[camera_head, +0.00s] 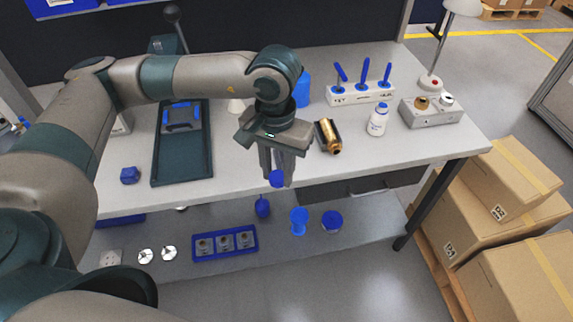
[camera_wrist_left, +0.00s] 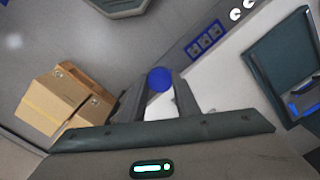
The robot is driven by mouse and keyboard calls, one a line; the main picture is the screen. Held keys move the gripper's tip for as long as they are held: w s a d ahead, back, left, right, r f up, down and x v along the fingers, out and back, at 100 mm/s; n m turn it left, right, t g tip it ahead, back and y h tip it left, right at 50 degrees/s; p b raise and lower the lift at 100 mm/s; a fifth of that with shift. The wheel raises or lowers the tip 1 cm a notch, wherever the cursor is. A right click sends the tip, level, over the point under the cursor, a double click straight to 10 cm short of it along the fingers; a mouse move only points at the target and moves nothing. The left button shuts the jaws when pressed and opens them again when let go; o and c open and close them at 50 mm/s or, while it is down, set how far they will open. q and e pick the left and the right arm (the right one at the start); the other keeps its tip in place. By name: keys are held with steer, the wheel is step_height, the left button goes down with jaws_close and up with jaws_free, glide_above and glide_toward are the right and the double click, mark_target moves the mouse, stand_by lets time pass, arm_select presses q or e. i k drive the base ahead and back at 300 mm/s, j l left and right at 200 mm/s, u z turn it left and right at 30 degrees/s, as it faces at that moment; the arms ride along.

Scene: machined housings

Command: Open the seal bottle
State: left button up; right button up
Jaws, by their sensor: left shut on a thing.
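A small white bottle (camera_head: 376,126) with blue markings stands upright on the right part of the table. Its top looks bluish, and I cannot tell its details. My left gripper (camera_head: 278,176) points down near the table's front edge, to the left of the bottle and apart from it. It is shut on a small round blue piece (camera_head: 277,180), which looks like a cap. The blue piece also shows between the fingertips in the left wrist view (camera_wrist_left: 159,79). Whether anything hangs below it is hidden. My right gripper is not in view.
A black-and-gold cylinder (camera_head: 327,136) lies between gripper and bottle. A white rack (camera_head: 345,97) with blue-handled tools and a grey block (camera_head: 432,118) stand behind. A dark tray (camera_head: 181,165) lies left. Blue parts and a blue holder (camera_head: 224,243) are lower down. Cartons (camera_head: 470,215) stand right.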

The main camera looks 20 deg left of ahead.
mark_target(378, 119)
steer(key=u, duration=1.5)
steer(key=i+l, duration=0.15)
steer(key=l, duration=0.2)
steer(key=i+l, duration=0.15)
steer(key=l, duration=0.15)
steer(key=i+l, duration=0.15)
steer(key=l, duration=0.2)
steer(key=i+l, duration=0.15)
steer(key=l, duration=0.15)
steer(key=i+l, duration=0.15)
steer(key=l, duration=0.2)
steer(key=i+u, duration=0.05)
